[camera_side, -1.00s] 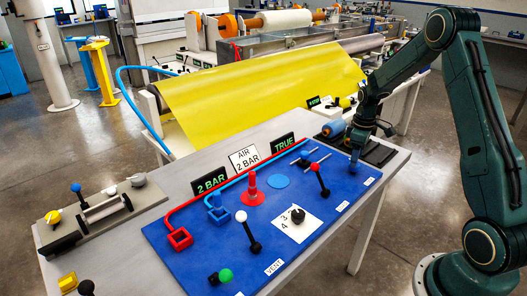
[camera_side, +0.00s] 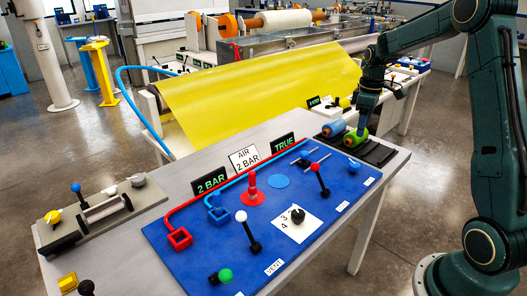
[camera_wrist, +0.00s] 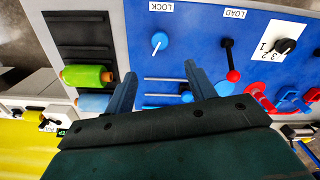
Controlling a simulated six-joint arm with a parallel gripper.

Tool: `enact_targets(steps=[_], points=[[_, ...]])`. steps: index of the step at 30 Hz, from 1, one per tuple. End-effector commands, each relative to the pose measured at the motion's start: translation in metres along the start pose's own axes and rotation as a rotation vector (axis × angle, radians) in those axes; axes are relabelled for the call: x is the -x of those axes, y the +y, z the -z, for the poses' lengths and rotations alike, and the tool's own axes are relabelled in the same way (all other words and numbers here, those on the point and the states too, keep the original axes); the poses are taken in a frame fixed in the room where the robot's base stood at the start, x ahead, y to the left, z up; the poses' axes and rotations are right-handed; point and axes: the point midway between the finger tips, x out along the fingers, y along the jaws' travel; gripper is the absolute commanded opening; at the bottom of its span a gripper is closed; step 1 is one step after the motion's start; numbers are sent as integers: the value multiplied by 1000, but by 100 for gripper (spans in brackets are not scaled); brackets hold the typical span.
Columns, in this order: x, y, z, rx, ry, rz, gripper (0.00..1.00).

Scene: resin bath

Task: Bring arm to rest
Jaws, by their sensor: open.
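My gripper (camera_side: 363,122) is raised over the right end of the bench. In the wrist view its two fingers (camera_wrist: 159,74) stand wide apart with nothing held between them. A blue-knobbed lever (camera_side: 354,167) stands below it on the blue panel, apart from the fingers. It also shows by the LOCK label in the wrist view (camera_wrist: 159,40). A red-knobbed lever (camera_side: 317,168) stands to its left in the side view, by the LOAD label in the wrist view (camera_wrist: 232,75).
A green roll (camera_wrist: 87,76) and a blue roll (camera_side: 332,129) lie on a black rack (camera_side: 381,154) close to my gripper. A yellow sheet (camera_side: 260,88) slopes behind the bench. Signs (camera_side: 243,158) and a white-knobbed lever (camera_side: 241,216) stand on the left. The right floor is open.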

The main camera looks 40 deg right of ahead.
Motion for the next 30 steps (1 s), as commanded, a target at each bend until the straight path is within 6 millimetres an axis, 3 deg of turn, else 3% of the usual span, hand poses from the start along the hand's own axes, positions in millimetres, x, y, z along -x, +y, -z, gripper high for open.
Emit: enact_targets(steps=[8,14,20,30], points=[[1,-1,0,0,1,-2,55],[13,-14,3,-7,14,-16,55],[42,-48,6,-30,46,-47,55],[92,-125,-3,-86,134,-99,55]])
